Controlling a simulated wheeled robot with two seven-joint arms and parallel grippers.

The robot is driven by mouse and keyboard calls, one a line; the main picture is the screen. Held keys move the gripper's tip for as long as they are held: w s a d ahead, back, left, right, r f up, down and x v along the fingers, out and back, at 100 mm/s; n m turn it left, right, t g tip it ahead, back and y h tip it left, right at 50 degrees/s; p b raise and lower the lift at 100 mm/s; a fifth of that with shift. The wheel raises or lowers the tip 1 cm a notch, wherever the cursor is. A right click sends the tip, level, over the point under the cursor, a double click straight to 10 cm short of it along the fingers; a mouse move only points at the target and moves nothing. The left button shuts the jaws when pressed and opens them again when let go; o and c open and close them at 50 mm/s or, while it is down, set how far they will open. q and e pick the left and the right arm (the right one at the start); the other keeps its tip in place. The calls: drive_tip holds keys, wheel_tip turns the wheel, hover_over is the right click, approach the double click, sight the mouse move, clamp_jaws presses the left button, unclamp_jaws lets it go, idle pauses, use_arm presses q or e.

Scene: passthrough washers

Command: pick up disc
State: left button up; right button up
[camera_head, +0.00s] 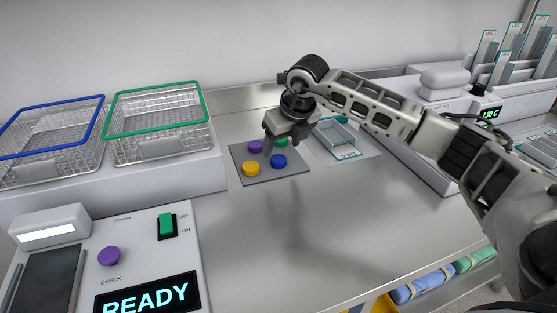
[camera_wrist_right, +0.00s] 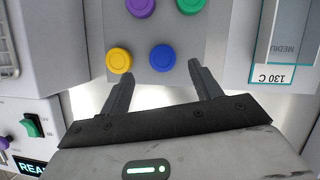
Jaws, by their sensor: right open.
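Several coloured discs lie on a grey square mat (camera_head: 243,174). A yellow disc (camera_head: 251,168) is at the front left, a blue disc (camera_head: 278,161) at the front right, a purple disc (camera_head: 255,146) at the back left and a green disc (camera_head: 281,142) at the back right, partly hidden by my gripper. My right gripper (camera_head: 284,145) hangs over the back right of the mat. In the right wrist view the right gripper (camera_wrist_right: 155,78) is open and empty. There the blue disc (camera_wrist_right: 162,58) lies ahead, between the lines of the fingertips, and the yellow disc (camera_wrist_right: 119,60) beside the left fingertip.
Blue-rimmed (camera_head: 50,148) and green-rimmed (camera_head: 158,128) wire baskets stand on a grey block at left. A panel with a READY display (camera_head: 147,298) is at front left. A clear tray (camera_head: 338,138) lies right of the mat. The front counter (camera_head: 300,230) is clear.

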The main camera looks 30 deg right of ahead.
sight(279, 158)
drive_tip(key=p+x, duration=0.1)
drive_tip(key=x, duration=0.4)
drive_tip(key=shift+s+d, duration=0.15)
drive_tip(key=c, duration=1)
drive_tip(key=shift+r, duration=0.1)
